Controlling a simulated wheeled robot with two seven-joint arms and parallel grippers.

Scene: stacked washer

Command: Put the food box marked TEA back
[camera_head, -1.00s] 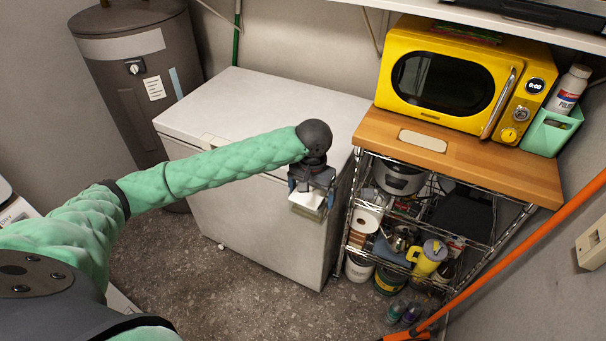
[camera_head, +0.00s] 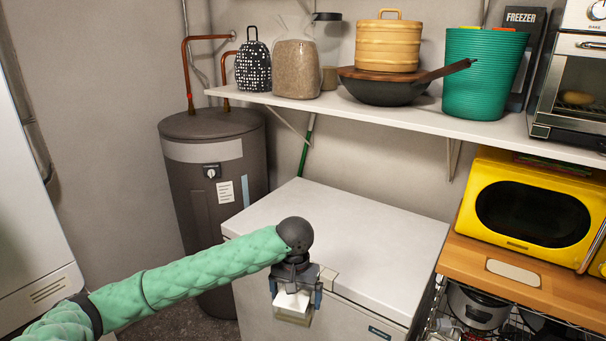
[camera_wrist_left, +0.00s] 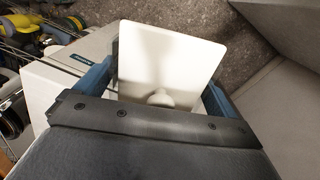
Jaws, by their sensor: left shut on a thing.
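My left gripper (camera_head: 296,293) is shut on a pale food box (camera_head: 292,314) with a white top and a see-through-looking lower part. It holds the box in the air in front of the white chest freezer. In the left wrist view, the box's white square top (camera_wrist_left: 170,62) with a round knob lies between the blue-sided fingers. No TEA marking can be read on it, so I cannot confirm that it is the TEA box. My right gripper is not in view.
The chest freezer (camera_head: 345,235) has a clear top. The wall shelf (camera_head: 420,118) above holds a spotted bag, a brown canister, a bamboo steamer on a wok, a green basket and a toaster oven. A yellow microwave (camera_head: 530,212) stands on a wooden-topped rack at right.

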